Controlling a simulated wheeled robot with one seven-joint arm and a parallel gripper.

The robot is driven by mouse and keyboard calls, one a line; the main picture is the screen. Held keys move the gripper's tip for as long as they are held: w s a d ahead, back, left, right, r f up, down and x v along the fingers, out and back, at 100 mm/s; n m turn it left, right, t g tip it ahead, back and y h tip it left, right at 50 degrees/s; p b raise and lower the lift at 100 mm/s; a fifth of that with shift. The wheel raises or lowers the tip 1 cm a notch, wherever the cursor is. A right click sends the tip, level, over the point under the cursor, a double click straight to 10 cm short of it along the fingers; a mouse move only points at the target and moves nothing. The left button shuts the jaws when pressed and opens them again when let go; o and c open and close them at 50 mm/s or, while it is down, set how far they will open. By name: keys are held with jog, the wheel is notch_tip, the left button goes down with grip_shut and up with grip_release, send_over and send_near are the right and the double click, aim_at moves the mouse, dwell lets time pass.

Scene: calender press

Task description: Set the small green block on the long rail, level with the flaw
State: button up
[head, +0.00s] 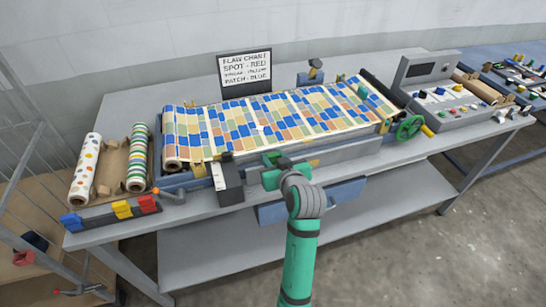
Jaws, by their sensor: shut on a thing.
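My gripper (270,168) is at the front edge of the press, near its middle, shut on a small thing. Green shows at the fingers; the small green block is hard to tell apart from my green gripper, and my wrist hides part of it. The long rail (335,148) runs along the front of the press, just behind my gripper. The patterned sheet (220,125) of blue, orange, green and cream patches lies behind the rail. A small pale mark (260,127) shows on it; I cannot tell for sure that it is the flaw.
A flaw chart (245,67) stands behind. A rack of blue, yellow and red blocks (110,214), two rolls (85,170), a green handwheel (408,127) and a control console (440,95) flank the press.

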jog(key=shift+f, duration=0.15)
jog(key=o, duration=1.1)
jog(key=v, duration=1)
jog(key=shift+s+d, duration=0.1)
jog(key=shift+s, duration=0.25)
jog(key=shift+r, duration=0.2)
